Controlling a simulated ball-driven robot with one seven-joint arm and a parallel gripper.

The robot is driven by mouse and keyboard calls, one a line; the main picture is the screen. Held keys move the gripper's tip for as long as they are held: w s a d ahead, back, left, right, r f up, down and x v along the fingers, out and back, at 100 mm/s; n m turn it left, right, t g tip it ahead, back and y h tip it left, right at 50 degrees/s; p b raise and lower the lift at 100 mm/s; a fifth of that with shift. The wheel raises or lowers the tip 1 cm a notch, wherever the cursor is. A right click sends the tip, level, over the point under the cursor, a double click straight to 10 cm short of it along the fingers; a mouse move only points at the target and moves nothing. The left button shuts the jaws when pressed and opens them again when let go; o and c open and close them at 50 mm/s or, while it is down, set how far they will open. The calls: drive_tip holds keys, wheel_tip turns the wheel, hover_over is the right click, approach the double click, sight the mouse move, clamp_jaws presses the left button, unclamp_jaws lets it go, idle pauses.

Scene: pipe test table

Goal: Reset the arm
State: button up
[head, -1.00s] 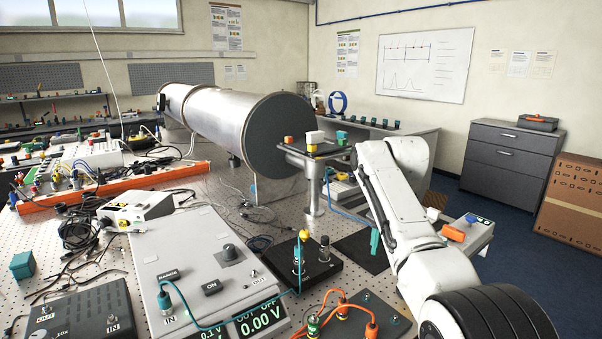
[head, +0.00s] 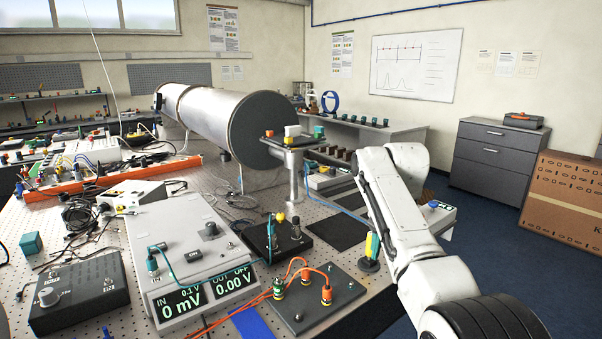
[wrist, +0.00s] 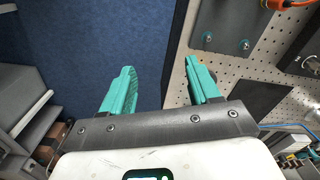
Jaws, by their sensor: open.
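My white arm (head: 405,215) reaches from the lower right of the head view, over the right side of the table, with its elbow high. My gripper (wrist: 160,66) shows in the wrist view as two teal fingers spread apart. It is open, with nothing between the fingers. The fingers point out over the blue floor (wrist: 110,35) and the table's edge, with the right finger near the perforated tabletop (wrist: 258,68). In the head view my gripper is mostly hidden behind the arm; a teal sliver beside a yellow-green piece (head: 372,245) may be a finger, but I cannot tell.
The perforated table carries a grey meter box (head: 180,240), a dark plate with orange plugs (head: 300,300), a black box (head: 277,238) and a large metal pipe (head: 215,115). Grey drawers (head: 498,160) and a cardboard box (head: 565,205) stand right. Blue floor (head: 490,240) beside the table is clear.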

drive_tip(key=s+d+f+n, duration=0.2)
drive_tip(key=s+f, duration=0.7)
drive_tip(key=f, duration=0.4)
drive_tip(key=s+d+f+n, duration=0.1)
drive_tip(key=s+d+f, duration=0.1)
drive_tip(key=s+f, duration=0.9)
drive_tip(key=s+d+f+n, duration=0.1)
drive_tip(key=s+f, duration=0.1)
drive_tip(key=s, duration=1.2)
drive_tip(key=s+d+f+n+t, duration=0.1)
drive_tip(key=s+d+f+n, duration=0.1)
drive_tip(key=s, duration=1.3)
drive_tip(key=shift+s+d, duration=0.15)
drive_tip(key=shift+d, duration=0.15)
drive_tip(key=shift+f, duration=0.2)
